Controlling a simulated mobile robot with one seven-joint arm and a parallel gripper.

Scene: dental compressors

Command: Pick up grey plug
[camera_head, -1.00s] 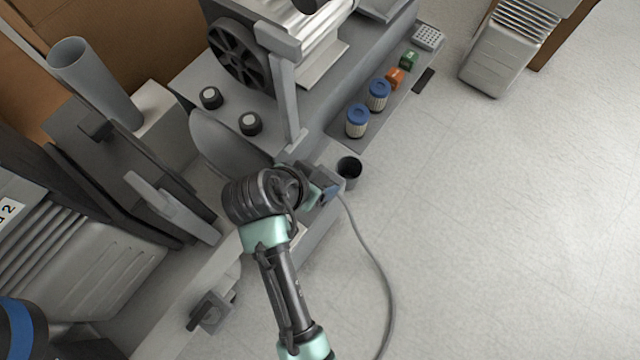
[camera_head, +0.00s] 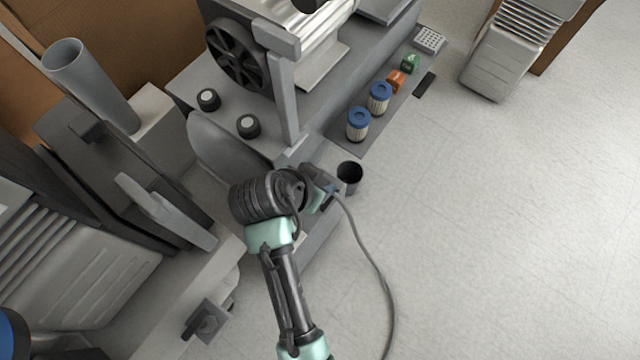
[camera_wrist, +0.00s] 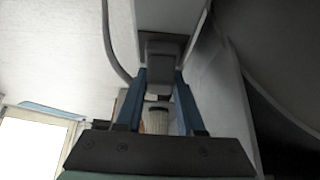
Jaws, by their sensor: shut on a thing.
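The grey plug (camera_wrist: 163,62) shows in the wrist view as a dark block between the tips of my gripper's blue fingers. My gripper (camera_wrist: 160,82) is shut on it. In the head view my gripper (camera_head: 326,192) is beside the grey machine base, just left of a black cup. The plug cannot be told clearly from the gripper there. A grey cable (camera_head: 372,262) runs from the gripper down across the floor, and the cable also shows in the wrist view (camera_wrist: 108,42).
The black cup (camera_head: 349,173) stands close to the gripper. Two blue-topped filters (camera_head: 358,125), an orange block (camera_head: 396,80) and a green block (camera_head: 410,63) stand on a dark strip beside the machine. A grey post (camera_head: 287,105) rises behind the gripper.

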